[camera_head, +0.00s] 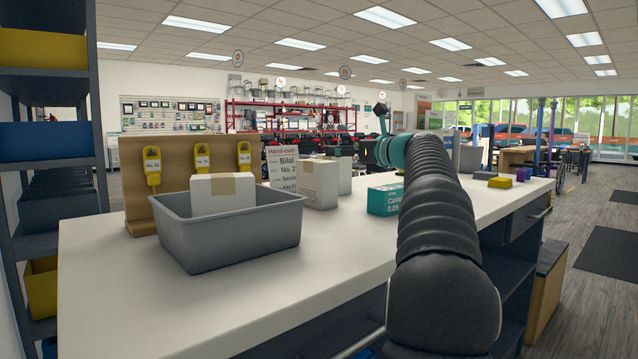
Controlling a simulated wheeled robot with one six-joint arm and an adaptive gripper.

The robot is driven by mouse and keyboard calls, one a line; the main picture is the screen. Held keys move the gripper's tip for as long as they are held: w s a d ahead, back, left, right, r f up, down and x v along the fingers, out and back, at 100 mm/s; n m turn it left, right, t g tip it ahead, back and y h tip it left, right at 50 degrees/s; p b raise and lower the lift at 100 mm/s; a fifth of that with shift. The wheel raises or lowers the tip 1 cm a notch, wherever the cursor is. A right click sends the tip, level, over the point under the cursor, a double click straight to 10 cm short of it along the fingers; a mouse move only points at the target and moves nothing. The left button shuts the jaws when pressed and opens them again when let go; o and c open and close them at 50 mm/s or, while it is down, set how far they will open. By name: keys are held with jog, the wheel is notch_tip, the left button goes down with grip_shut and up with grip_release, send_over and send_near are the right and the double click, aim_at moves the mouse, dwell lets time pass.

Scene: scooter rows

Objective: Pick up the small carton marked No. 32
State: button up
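No carton shows a legible No. 32. A white carton with a tan tape strip (222,195) stands in a grey open bin (235,243) on the counter. A second white carton (319,184), with small unreadable print, stands right of the bin. Another pale carton (343,176) is partly hidden behind it. A teal box (383,199) with white lettering stands farther right, partly covered by my arm. My arm reaches up over the counter from the lower right. Its far end, which seems to be my gripper (381,108), is raised above the counter, apart from the cartons; its fingers cannot be made out.
A wooden board with yellow numbered key tags (152,165) stands behind the bin. A hand-over sign (284,168) is beside it. Small yellow and purple blocks (500,182) lie at the counter's right. The white counter (330,240) is clear in front. A shelf rack (45,150) stands left.

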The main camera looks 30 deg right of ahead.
aim_at(331, 181)
jog(key=f+b, duration=0.1)
jog(key=f, duration=0.1)
jog(key=w+f+b, duration=0.1)
jog(key=f, duration=0.2)
jog(key=w+a+f+b, duration=0.1)
jog(key=f, duration=0.2)
jog(key=shift+w+f, duration=0.15)
jog(key=shift+w, duration=0.05)
jog(key=shift+w+a+p, duration=0.2)
jog(key=shift+w, duration=1.05)
jog(key=shift+w+a+p, duration=0.15)
jog(key=shift+w+p, duration=0.1)
jog(key=shift+w, duration=1)
jog(key=shift+w+a+p, duration=0.2)
jog(key=shift+w, duration=1.05)
jog(key=c, duration=1.3)
